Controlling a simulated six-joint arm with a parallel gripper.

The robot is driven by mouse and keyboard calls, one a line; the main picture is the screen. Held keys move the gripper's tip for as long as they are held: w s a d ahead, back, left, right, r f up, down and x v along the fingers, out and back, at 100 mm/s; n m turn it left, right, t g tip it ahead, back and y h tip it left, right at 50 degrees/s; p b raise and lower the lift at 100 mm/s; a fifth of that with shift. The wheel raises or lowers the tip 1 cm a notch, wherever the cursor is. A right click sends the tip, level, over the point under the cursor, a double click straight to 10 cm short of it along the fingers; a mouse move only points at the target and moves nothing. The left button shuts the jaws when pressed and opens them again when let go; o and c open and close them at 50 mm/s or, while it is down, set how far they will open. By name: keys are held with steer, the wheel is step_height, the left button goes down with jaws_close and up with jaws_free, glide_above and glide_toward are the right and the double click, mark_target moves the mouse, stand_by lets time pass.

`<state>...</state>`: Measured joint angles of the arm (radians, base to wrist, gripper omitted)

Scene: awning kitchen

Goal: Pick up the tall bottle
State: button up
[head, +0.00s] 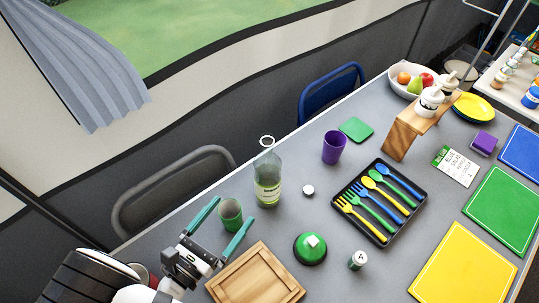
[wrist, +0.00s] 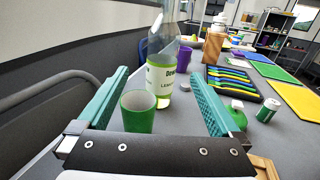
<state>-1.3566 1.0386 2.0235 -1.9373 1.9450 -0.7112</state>
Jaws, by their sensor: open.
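The tall bottle (head: 267,178) is clear glass with a pale yellow-green label and stands upright on the grey table. In the wrist view the bottle (wrist: 161,60) stands beyond my fingers, its top cut off by the frame edge. My gripper (head: 225,222) is open, with teal fingers spread wide. A green cup (head: 231,214) stands between the fingers in the head view; the wrist view shows the cup (wrist: 138,110) near the left finger, in front of the bottle and overlapping its lower left. My gripper holds nothing.
A small white cap (head: 308,189) lies right of the bottle. A green dome with a white top (head: 311,248), a wooden board (head: 256,276) and a small can (head: 357,260) are nearer. A black cutlery tray (head: 383,232) and a purple cup (head: 333,148) stand farther right.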

mark_target(259, 179)
steer(key=x, duration=0.9)
steer(key=shift+w+d+r, duration=0.1)
steer(key=shift+w+d, duration=0.1)
steer(key=x, duration=0.5)
steer(key=shift+d, duration=0.3)
steer(key=c, duration=1.4)
steer(key=shift+c, duration=0.2)
